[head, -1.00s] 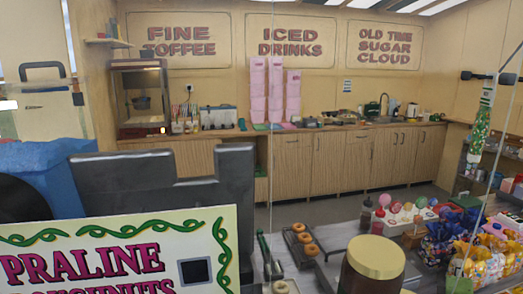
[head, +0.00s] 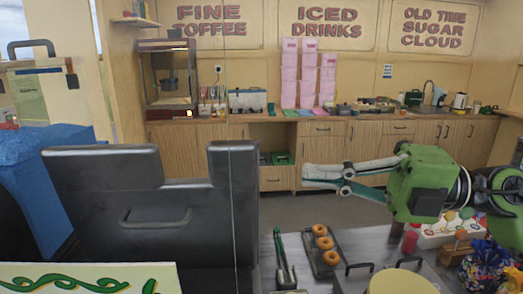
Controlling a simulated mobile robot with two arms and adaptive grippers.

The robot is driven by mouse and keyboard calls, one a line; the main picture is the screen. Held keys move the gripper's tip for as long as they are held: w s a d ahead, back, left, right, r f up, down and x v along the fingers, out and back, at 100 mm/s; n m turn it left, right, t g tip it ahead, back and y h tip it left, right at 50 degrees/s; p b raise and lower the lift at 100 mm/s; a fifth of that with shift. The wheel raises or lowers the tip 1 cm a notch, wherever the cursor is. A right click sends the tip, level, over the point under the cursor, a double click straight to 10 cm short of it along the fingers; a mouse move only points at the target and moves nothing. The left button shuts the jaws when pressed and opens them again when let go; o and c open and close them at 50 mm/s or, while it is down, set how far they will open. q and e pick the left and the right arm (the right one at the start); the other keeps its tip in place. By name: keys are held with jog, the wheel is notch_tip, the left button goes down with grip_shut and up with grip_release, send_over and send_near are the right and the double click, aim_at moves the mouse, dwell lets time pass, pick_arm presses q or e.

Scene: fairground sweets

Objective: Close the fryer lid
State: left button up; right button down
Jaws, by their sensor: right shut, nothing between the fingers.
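A dark grey panel with a bar handle (head: 155,217) stands upright at the left front in the head view; it looks like the raised fryer lid (head: 110,190). The fryer body below it is not clearly visible. My right gripper (head: 306,174), with a green body and pale fingers, reaches in from the right and points left. Its fingers are shut and empty. In the picture it is to the right of the panel, with a visible gap between them. My left gripper is not in view.
A tray of doughnuts (head: 325,244), tongs (head: 284,257) and a yellow-topped container (head: 402,281) are on the front counter. A praline sign (head: 90,279) stands in front of the panel. A thin upright pole (head: 232,215) crosses the panel's right part. Wooden cabinets (head: 349,145) line the back.

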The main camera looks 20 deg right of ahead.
jog(key=w+a+p, duration=0.6)
jog(key=w+p, duration=0.1)
jog(key=w, duration=0.1)
jog(key=shift+w+a+r+p, duration=0.25)
jog(key=shift+w+r+p, duration=0.05)
jog(key=shift+r+p, duration=0.1)
jog(key=shift+w, duration=0.1)
